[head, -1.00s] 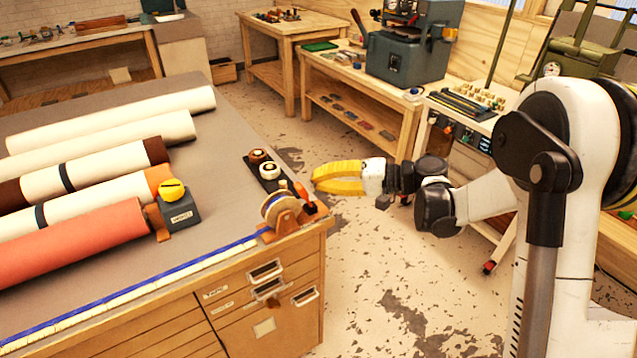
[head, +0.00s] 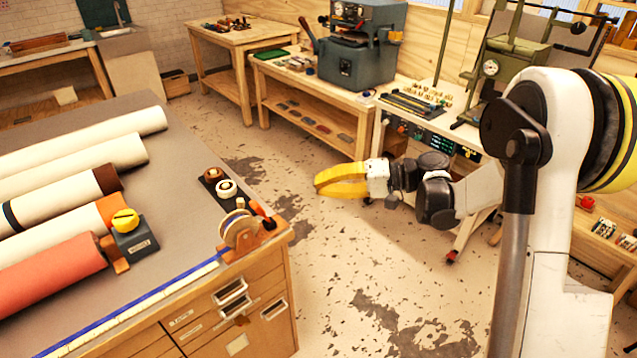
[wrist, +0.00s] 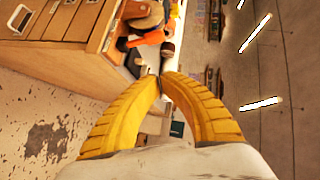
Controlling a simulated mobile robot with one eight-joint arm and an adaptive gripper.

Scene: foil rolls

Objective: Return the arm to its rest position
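My gripper (head: 316,184) has yellow ribbed fingers and hangs in the air over the floor, right of the roll table, apart from everything. In the wrist view my gripper (wrist: 161,76) has its two curved fingertips together, with nothing held between them. My white arm (head: 470,190) reaches in from the right, bent, with dark joints.
The grey-topped table (head: 190,165) at left bears several rolls, a yellow-topped block (head: 130,230) and a tape dispenser (head: 240,230) at its corner. A workbench (head: 330,92) with a grey machine (head: 362,50) stands behind. The floor (head: 370,270) between is clear.

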